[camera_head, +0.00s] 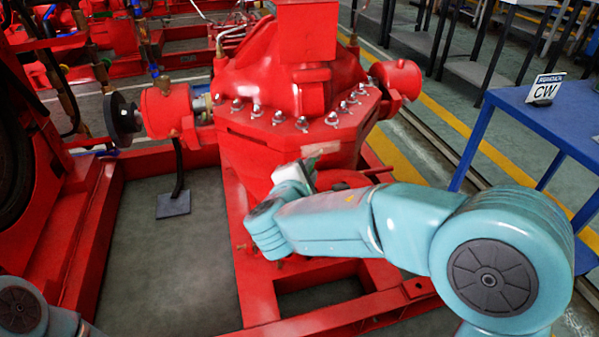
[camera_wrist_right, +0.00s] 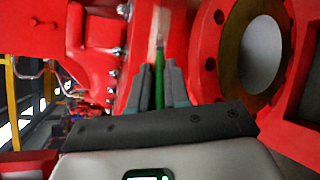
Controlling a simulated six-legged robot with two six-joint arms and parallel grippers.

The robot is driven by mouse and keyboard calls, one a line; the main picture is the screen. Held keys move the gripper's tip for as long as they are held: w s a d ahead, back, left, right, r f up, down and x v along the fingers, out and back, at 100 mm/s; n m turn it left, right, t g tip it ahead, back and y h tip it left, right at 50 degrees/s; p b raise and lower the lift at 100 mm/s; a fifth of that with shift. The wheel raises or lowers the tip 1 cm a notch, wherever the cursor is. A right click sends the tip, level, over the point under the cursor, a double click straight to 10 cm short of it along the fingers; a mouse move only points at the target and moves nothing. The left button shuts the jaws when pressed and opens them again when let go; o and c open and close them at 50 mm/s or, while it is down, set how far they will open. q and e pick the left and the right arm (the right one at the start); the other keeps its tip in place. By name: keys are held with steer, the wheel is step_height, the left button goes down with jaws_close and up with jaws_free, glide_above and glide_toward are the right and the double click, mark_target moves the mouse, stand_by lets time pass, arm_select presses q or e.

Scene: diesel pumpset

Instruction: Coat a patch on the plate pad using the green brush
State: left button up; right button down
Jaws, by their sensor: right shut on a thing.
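My right gripper (camera_wrist_right: 160,82) is shut on the green brush (camera_wrist_right: 159,88) in the right wrist view. The brush's green handle stands between the two grey fingers and points at the red pump body. Past it, a pale patch (camera_wrist_right: 159,25) shows on the red casing; I take it for the plate pad. In the head view my right gripper (camera_head: 303,173) is at the pump's front, just below a pale strip (camera_head: 320,149). The brush is hardly visible there, and whether its tip touches the pad cannot be told. My left gripper is out of view.
The red pump (camera_head: 290,90) with bolted flange stands on a red base frame (camera_head: 258,290). A large round flange opening (camera_wrist_right: 262,55) is right of the brush in the wrist view. A blue table (camera_head: 560,118) with a CW sign (camera_head: 545,88) stands at the right.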

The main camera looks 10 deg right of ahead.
steer(key=shift+d, duration=3.2)
steer(key=a, duration=1)
steer(key=shift+a, duration=0.35)
steer(key=s, duration=0.6)
steer(key=shift+d, duration=0.1)
steer(key=s, duration=0.3)
steer(key=shift+d, duration=0.1)
